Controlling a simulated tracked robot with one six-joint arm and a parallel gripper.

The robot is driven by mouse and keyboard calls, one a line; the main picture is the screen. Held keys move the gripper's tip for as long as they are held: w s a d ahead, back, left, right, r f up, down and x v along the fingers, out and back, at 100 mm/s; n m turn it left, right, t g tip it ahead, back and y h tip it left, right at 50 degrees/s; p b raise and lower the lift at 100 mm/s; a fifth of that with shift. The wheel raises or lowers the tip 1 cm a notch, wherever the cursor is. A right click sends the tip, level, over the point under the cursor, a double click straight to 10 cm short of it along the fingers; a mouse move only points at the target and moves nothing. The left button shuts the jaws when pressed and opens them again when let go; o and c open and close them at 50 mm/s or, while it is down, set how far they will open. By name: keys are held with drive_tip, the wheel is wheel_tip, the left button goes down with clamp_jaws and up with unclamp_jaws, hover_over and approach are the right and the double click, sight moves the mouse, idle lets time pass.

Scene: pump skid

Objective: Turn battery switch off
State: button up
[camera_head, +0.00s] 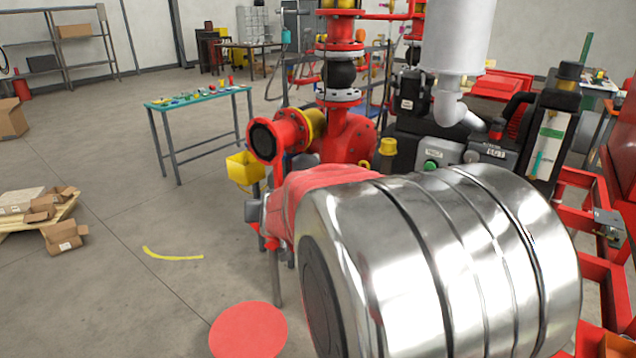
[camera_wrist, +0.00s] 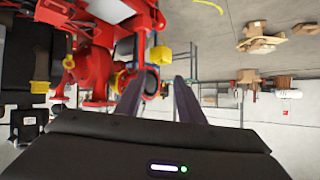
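I cannot pick out the battery switch for certain. A small grey fitting (camera_head: 608,226) sits on the red skid frame at the right of the head view; it is too small to read. A grey control box (camera_head: 437,160) with a green button stands on the engine, beside a second labelled box (camera_head: 489,154). In the wrist view, which is upside down, my gripper (camera_wrist: 158,88) shows two dark fingers apart with nothing between them. The red pump (camera_wrist: 97,65) lies beyond and left of the fingers. The gripper is not clear in the head view.
The red pump (camera_head: 349,138) and a yellow bin (camera_head: 245,168) stand left of the engine. A teal-topped table (camera_head: 196,98) with small items, cardboard boxes (camera_head: 66,236) and a red floor disc (camera_head: 248,330) are at left. The floor between is mostly clear.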

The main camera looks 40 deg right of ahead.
drive_tip(key=s+d+f+m+g+h, duration=0.1)
drive_tip(key=s+d+f+m+h, duration=0.2)
drive_tip(key=d, duration=1)
drive_tip(key=d+f+m+g+h, duration=0.1)
drive_tip(key=d+f+m+h, duration=0.2)
drive_tip(key=d, duration=0.9)
drive_tip(key=s+d+f+m+g+h, duration=0.1)
drive_tip(key=s+d+f+g+h, duration=0.2)
drive_tip(key=s+d, duration=0.4)
drive_tip(key=s+d+f+m+g+h, duration=0.2)
drive_tip(key=s+d+f+g+h, duration=0.1)
drive_tip(key=s+d+f, duration=0.2)
drive_tip(key=s+d, duration=0.2)
drive_tip(key=d, duration=0.1)
drive_tip(key=shift+s, duration=0.25)
drive_tip(key=shift+d, duration=0.25)
drive_tip(key=w+d, duration=0.2)
drive_tip(key=d, duration=1.1)
drive_tip(key=shift+d, duration=0.2)
drive_tip(key=shift+w, duration=0.1)
drive_tip(key=shift+c, duration=0.4)
clamp_jaws()
